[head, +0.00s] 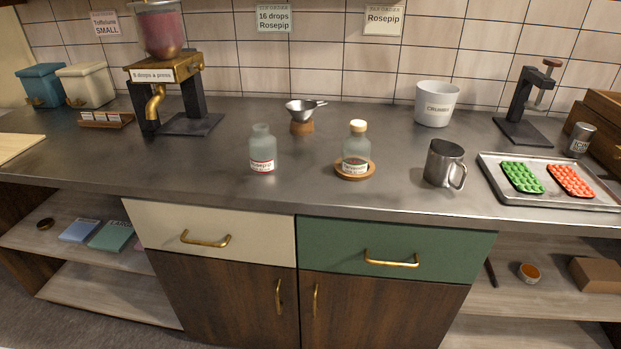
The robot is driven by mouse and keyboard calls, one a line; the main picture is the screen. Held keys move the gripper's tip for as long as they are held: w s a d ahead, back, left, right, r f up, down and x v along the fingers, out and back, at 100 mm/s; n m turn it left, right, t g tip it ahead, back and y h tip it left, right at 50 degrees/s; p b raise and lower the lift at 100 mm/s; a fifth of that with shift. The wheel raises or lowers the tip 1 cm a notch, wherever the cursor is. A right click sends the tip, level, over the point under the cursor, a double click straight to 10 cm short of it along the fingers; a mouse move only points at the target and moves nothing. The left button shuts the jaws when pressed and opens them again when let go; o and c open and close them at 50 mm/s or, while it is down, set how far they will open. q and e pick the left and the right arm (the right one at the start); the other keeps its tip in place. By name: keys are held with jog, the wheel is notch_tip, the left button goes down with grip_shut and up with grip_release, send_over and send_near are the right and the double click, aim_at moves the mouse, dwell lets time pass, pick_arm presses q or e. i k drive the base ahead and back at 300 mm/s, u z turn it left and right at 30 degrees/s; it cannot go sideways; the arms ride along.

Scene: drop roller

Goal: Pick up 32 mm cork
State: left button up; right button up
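A light cork stopper (358,126) sits in the neck of a labelled glass bottle (356,148), which stands on a round wooden coaster (355,172) right of the counter's middle. I cannot read a size on the cork. An open-necked glass bottle labelled Rosepip (262,150) stands to its left, with no stopper in it. A small metal funnel (301,108) rests on a short brown round base (302,127) behind the bottles; I cannot tell whether that base is wood or cork. Neither of my grippers shows in the head view.
A metal mug (443,163) stands right of the corked bottle, near a tray (500,201) with green and red moulds. A white crumbs bucket (436,103) and a press (522,107) stand behind. A brass-tapped dispenser (165,75) is at left. The counter's front strip is mostly clear.

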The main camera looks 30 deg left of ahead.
aim_at(355, 125)
jog(key=k, duration=0.8)
jog(key=u, duration=0.7)
